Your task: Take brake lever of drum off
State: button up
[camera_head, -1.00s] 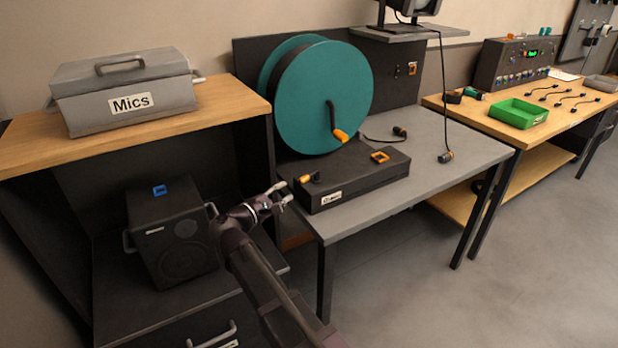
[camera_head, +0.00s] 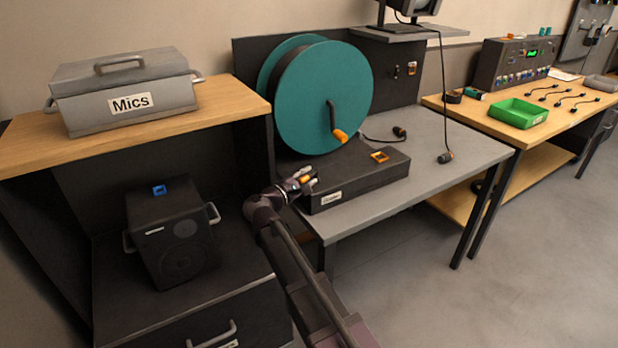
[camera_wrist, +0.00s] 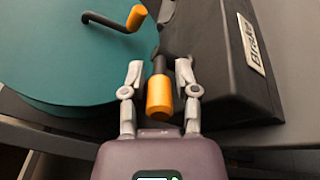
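The cable drum (camera_head: 325,98) with teal discs stands on the grey table, with an orange-tipped crank (camera_head: 340,135) on its face. The brake lever is a dark rod with an orange grip (camera_wrist: 159,97), on the black box (camera_head: 355,172) whose label reads "Brake" in the wrist view. My gripper (camera_head: 305,179) is at the box's left end. In the wrist view my gripper (camera_wrist: 158,78) is open, with one finger on each side of the lever and visible gaps between. In the head view the gripper partly hides the lever.
An orange square piece (camera_head: 380,156) sits on the box top. Cable connectors (camera_head: 399,132) lie on the grey table (camera_head: 450,175). A black speaker (camera_head: 172,235) and a grey Mics case (camera_head: 125,92) are at left. The floor at right is clear.

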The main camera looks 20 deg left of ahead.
jog(key=shift+c, duration=0.2)
grip_shut()
jog(key=shift+w+a+m+g+h, duration=0.25)
jog(key=shift+m+g+h, duration=0.35)
jog(key=shift+h, duration=0.3)
jog(key=shift+w+a+m+g+h, duration=0.15)
jog(key=shift+m+g+h, duration=0.25)
jog(key=shift+m+h, duration=0.4)
jog(key=shift+a+m+g+h, duration=0.1)
jog(key=shift+m+g+h, duration=0.35)
jog(key=shift+h, duration=0.25)
jog(key=shift+s, duration=0.1)
